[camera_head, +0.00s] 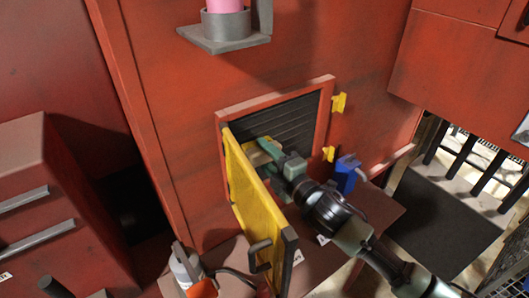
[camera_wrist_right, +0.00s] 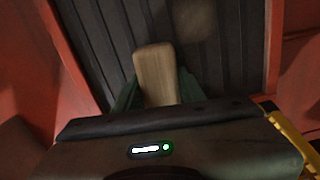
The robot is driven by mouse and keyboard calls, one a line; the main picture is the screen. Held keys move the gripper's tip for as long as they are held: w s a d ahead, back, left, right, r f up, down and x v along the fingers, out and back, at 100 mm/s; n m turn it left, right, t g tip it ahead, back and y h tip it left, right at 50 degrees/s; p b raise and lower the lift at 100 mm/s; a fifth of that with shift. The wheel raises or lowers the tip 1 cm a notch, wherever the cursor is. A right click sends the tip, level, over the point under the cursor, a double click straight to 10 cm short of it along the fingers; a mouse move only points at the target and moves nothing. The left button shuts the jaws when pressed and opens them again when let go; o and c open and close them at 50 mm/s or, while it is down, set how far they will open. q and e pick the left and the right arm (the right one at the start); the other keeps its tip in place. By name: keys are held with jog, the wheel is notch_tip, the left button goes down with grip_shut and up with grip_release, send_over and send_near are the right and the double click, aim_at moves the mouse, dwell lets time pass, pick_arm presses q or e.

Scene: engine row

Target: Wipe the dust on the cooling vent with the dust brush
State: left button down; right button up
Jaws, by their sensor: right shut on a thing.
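The cooling vent (camera_head: 292,122) is a dark slatted panel in a red frame on the red cabinet wall. Its slats also fill the wrist view (camera_wrist_right: 228,70). A faint brownish dust patch (camera_wrist_right: 192,18) shows on the slats near the top of the wrist view. My right gripper (camera_head: 268,152) is shut on the dust brush, in front of the vent's lower part. The brush's pale wooden body (camera_wrist_right: 157,75) stands up between the fingers and points at the slats. Its bristles are hidden, and I cannot tell if it touches the vent. My left gripper is out of view.
A yellow door (camera_head: 252,197) stands open left of my right gripper, close to it. Yellow catches (camera_head: 339,103) sit on the frame's right side. A blue item (camera_head: 346,176) and a white bottle (camera_head: 184,268) stand on the ledge below. A grey holder (camera_head: 226,30) juts out above.

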jog(key=p+v, duration=0.1)
jog(key=v, duration=0.3)
jog(key=shift+s+d+r, duration=0.1)
jog(key=shift+s, duration=0.15)
jog(key=shift+s+d, duration=0.4)
jog(key=shift+s, duration=0.1)
jog(key=shift+s+d+p, duration=0.35)
jog(key=shift+s+d, duration=0.05)
jog(key=shift+s, duration=0.1)
jog(key=shift+v, duration=0.9)
